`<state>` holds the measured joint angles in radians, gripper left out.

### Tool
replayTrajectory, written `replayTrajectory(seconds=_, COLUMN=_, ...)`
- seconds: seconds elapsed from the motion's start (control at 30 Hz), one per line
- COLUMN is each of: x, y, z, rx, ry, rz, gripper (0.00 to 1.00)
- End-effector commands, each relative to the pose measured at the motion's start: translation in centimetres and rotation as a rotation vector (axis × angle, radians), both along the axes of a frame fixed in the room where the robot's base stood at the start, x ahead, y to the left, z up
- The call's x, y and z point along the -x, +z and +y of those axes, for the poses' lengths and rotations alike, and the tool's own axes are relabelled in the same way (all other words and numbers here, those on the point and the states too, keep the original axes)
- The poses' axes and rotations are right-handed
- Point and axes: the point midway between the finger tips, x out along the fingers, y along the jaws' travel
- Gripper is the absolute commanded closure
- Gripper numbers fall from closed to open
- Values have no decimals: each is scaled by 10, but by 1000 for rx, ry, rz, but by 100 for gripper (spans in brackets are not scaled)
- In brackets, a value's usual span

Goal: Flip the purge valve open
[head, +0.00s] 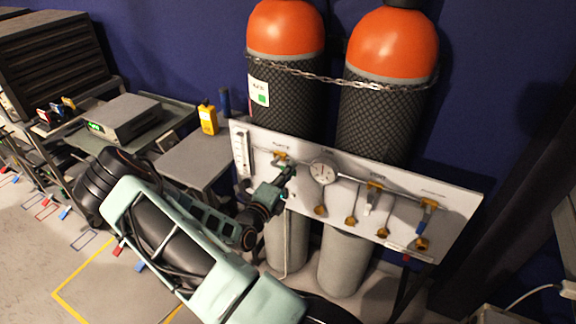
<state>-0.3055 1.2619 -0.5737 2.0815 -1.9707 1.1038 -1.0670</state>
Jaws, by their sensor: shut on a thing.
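A white gas panel (335,208) stands in front of two orange-topped cylinders. A brass valve (280,156) sits at the panel's upper left, under a small label too blurred to read surely. My gripper (287,171) is at this left valve, shut on its handle. The handle is mostly hidden by the fingers, so its exact angle cannot be told. Another brass valve (375,185) with a pale hanging lever is right of the gauge. A valve with a blue handle (428,206) is at the panel's right end. Which one is the purge valve cannot be read here.
A round gauge (323,172) sits right of my gripper, with several brass knobs below it. A flow tube (242,153) stands at the panel's left edge. A chain (330,78) holds the cylinders. A grey table (196,160) stands left of the panel.

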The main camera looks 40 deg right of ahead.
Motion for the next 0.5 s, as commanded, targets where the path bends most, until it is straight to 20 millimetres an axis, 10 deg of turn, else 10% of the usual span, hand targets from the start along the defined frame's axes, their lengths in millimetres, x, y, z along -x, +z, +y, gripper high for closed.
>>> replayTrajectory(seconds=0.5, x=1, y=11, z=0, rx=72, ry=-1, rz=176, gripper=100)
